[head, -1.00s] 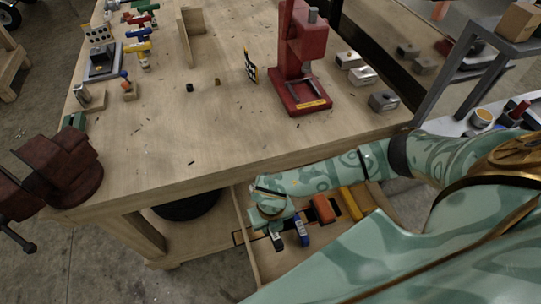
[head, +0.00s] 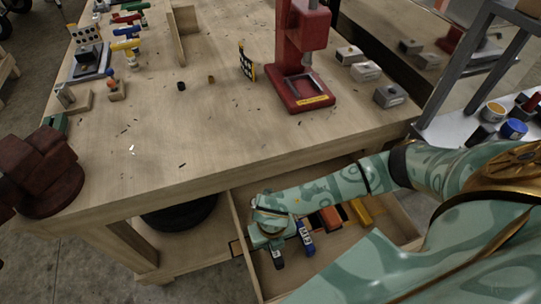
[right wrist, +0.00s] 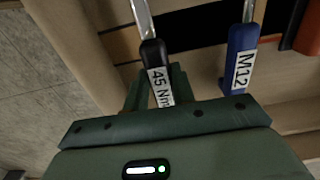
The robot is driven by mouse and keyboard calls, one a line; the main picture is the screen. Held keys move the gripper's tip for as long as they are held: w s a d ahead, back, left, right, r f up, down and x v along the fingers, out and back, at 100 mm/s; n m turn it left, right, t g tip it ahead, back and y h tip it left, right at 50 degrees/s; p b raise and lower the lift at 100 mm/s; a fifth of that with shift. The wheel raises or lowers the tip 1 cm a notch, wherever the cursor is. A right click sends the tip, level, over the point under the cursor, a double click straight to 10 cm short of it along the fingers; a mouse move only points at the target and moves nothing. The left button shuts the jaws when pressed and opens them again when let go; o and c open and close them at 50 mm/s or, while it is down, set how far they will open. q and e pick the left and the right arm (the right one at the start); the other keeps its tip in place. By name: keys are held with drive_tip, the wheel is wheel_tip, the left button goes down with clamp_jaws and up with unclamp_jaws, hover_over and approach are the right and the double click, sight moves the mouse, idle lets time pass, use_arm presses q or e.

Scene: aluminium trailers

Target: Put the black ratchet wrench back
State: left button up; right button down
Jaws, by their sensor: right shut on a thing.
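The black ratchet wrench (right wrist: 155,60) has a white "45 Nm" label on its handle and a bright metal shaft. My right gripper (right wrist: 152,92) is shut on its handle. In the head view the right gripper (head: 272,238) is over the open drawer (head: 297,281) under the bench, near its left wall. The black handle (head: 278,259) shows below the gripper there. I cannot tell whether the wrench rests on the drawer's bottom. My left gripper is not in view.
A blue-handled tool (right wrist: 240,55) marked "M12" lies just right of the wrench. An orange tool (head: 329,219) and a yellow one (head: 361,211) lie further right in the drawer. The wooden bench top (head: 200,130) is above, with a red press (head: 302,90) on it.

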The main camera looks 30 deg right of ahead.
drive_tip(key=shift+r, duration=0.1)
drive_tip(key=shift+f, duration=0.6)
drive_tip(key=c, duration=1.1)
unclamp_jaws()
drive_tip(key=shift+r, duration=0.15)
wheel_tip(320, 180, up, 16)
drive_tip(key=p, duration=0.5)
